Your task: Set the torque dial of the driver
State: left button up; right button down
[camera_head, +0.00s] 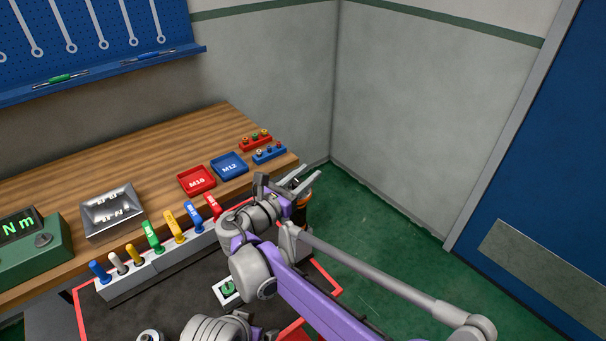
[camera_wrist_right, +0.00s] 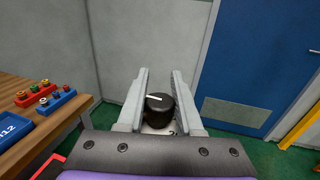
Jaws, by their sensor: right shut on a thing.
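A black round dial (camera_wrist_right: 159,103) with a white pointer line sits between the fingers of my right gripper (camera_wrist_right: 160,78) in the right wrist view. The gripper is shut on the dial. A pale plate with a partly hidden dark mark shows just below the dial. In the head view my right gripper (camera_head: 302,183) is beyond the bench's right corner. A dark and orange body (camera_head: 302,205), apparently the driver, shows just below it, mostly hidden by my wrist. My left gripper is not in view.
The wooden bench (camera_head: 130,155) holds a red M16 tray (camera_head: 197,180), a blue M12 tray (camera_head: 229,166), socket racks (camera_head: 256,141), a metal tray (camera_head: 112,212) and a green Nm display box (camera_head: 40,255). Coloured-handled tools (camera_head: 173,227) stand in a grey rack. Green floor lies clear at right.

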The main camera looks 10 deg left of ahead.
jog(key=m+g+h, duration=0.1)
jog(key=h, duration=0.1)
jog(key=m+g+h, duration=0.1)
jog(key=m, duration=0.1)
jog(key=d+m+g+h+p, duration=0.1)
jog(key=g+h, duration=0.1)
jog(key=shift+s+m+h, duration=0.25)
jog(key=shift+m+h, duration=0.05)
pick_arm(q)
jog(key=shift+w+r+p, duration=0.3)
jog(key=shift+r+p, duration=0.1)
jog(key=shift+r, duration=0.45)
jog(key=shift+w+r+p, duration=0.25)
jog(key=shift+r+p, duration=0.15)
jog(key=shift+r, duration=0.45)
pick_arm(e)
jog(key=shift+s+d+m+g+h, duration=0.15)
jog(key=shift+s+m+g+h, duration=0.1)
jog(key=shift+m+g+h, duration=0.85)
jog(key=shift+s+d+m+g+h, duration=0.15)
jog(key=shift+m+g+h, duration=0.5)
jog(key=shift+g, duration=0.85)
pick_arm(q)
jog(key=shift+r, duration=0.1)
pick_arm(e)
jog(key=shift+s+m+g, duration=0.1)
jog(key=shift+m+g, duration=0.15)
jog(key=shift+g, duration=0.05)
